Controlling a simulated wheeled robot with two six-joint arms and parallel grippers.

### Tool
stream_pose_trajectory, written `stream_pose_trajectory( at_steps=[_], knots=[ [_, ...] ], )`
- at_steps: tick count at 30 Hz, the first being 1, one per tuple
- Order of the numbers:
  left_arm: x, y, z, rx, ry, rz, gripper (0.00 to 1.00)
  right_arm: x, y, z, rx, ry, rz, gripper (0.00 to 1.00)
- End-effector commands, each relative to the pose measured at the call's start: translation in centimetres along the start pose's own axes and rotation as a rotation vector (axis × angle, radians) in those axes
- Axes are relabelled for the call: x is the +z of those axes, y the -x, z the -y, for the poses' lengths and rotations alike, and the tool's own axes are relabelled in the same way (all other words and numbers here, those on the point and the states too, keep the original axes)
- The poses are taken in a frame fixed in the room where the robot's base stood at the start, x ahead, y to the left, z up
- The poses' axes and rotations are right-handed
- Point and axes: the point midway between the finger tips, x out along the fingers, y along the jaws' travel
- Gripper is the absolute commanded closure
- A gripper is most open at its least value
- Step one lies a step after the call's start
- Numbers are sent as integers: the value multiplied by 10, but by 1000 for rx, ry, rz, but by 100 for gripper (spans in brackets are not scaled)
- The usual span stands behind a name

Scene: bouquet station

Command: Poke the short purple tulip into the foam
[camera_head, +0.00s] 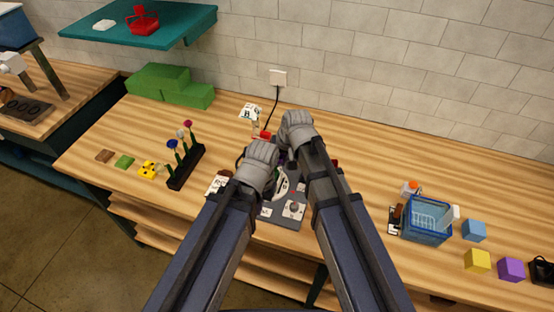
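A dark narrow rack (186,168) stands left of the middle and holds several upright stems with blue, red-pink and other coloured heads. I cannot pick out a short purple tulip for certain; a magenta head (188,124) tops one of the rack's stems. Green blocks (170,86), which look like foam, are stacked at the back left against the wall. My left gripper (262,154) and my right gripper (296,128) are close together over a grey board near the table's middle, right of the rack. Their fingers are hidden by the grey wrists, as is whatever lies beneath them.
The grey board (287,213) carries dials and tiles. Small brown, green and yellow pieces lie left of the rack. A blue basket (428,220) and coloured cubes stand at the right. A teal shelf (140,22) hangs at upper left. Table between board and basket is clear.

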Motion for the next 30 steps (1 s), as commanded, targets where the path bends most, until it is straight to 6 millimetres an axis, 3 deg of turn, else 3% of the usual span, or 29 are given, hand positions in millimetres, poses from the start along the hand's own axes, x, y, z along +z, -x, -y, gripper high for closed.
stream_pose_trajectory(
  at_steps=[30],
  knots=[
    [0, -8, -1, 0, 0, 0, 100, 2, -8, 0, 0, 0, 0, 79]
  ],
)
